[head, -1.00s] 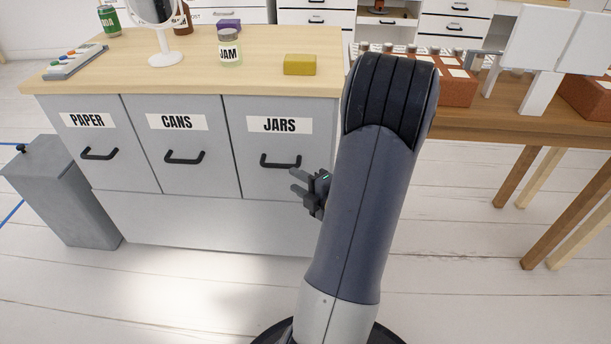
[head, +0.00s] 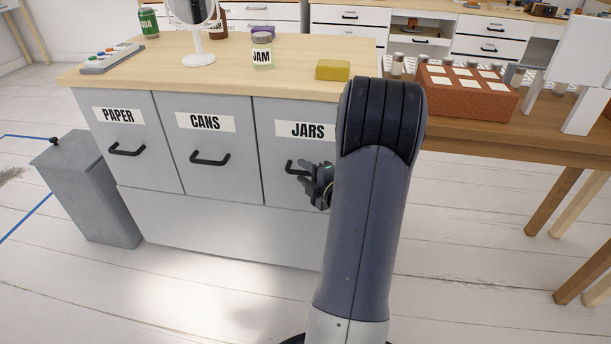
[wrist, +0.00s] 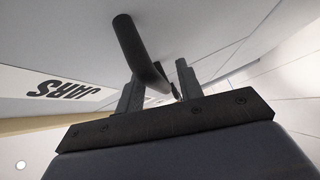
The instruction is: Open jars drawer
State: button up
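The jars drawer (head: 272,178) is the right one of three grey drawers, under a JARS label (head: 307,130). Its front is flush with its neighbours, so it is shut. Its black handle (head: 290,166) is partly hidden by my gripper (head: 305,172), which is right at it. In the wrist view the handle (wrist: 140,48) reaches down between the two separated fingers of my gripper (wrist: 160,85). The gripper is open; I cannot tell whether either finger touches the handle. The JARS label also shows upside down in the wrist view (wrist: 62,90).
The PAPER drawer (head: 122,170) and CANS drawer (head: 215,182) are shut. A jam jar (head: 262,52) and a yellow block (head: 333,70) sit on the top. A grey bin (head: 95,195) stands left, a wooden table (head: 480,135) right. The floor in front is clear.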

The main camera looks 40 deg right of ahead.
jog(key=shift+c, duration=0.2)
grip_shut()
dwell(0.4)
